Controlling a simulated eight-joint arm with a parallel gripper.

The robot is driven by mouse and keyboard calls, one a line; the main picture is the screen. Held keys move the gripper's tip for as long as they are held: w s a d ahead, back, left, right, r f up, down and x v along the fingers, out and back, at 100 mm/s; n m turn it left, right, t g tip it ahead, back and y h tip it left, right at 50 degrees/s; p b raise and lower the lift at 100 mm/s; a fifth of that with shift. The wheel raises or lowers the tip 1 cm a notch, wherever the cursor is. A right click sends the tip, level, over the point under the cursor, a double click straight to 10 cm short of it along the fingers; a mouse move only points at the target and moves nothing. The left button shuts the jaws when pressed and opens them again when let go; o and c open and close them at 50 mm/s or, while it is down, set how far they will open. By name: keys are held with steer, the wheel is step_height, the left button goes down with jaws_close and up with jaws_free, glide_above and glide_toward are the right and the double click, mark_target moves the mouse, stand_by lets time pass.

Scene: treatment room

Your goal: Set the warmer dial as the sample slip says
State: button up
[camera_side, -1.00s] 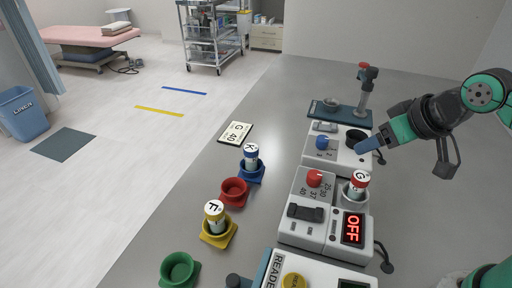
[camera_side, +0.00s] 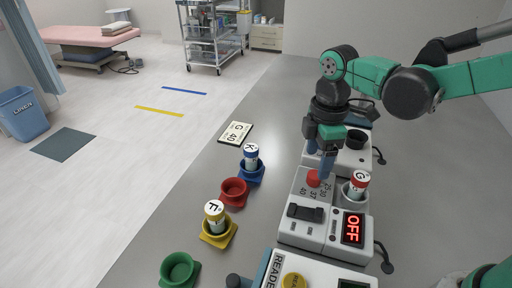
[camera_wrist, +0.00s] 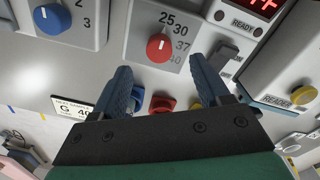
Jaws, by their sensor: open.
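The warmer (camera_side: 290,238) is a grey box whose red display reads OFF. Its red dial (camera_side: 314,179) has 25, 30, 37 and 40 printed beside it; the dial also shows in the wrist view (camera_wrist: 160,48). A white mark shows on the dial, but I cannot tell which number it points at. The sample slip (camera_side: 236,132) on the table reads G 40; it also shows in the wrist view (camera_wrist: 70,105). A vial marked G (camera_side: 360,181) stands in the warmer's well. My gripper (camera_side: 319,163) is open and empty close to the dial, apart from it.
Behind the warmer is a unit with a blue knob (camera_wrist: 52,19). A black rocker switch (camera_side: 305,212) sits in front of the dial. Blue (camera_side: 252,174), red (camera_side: 233,190), yellow (camera_side: 218,238) and green (camera_side: 179,268) holders stand left. The reader (camera_side: 310,275) is in front.

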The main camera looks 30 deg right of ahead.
mark_target(315, 174)
steer(key=shift+f, duration=2.15)
jaws_close()
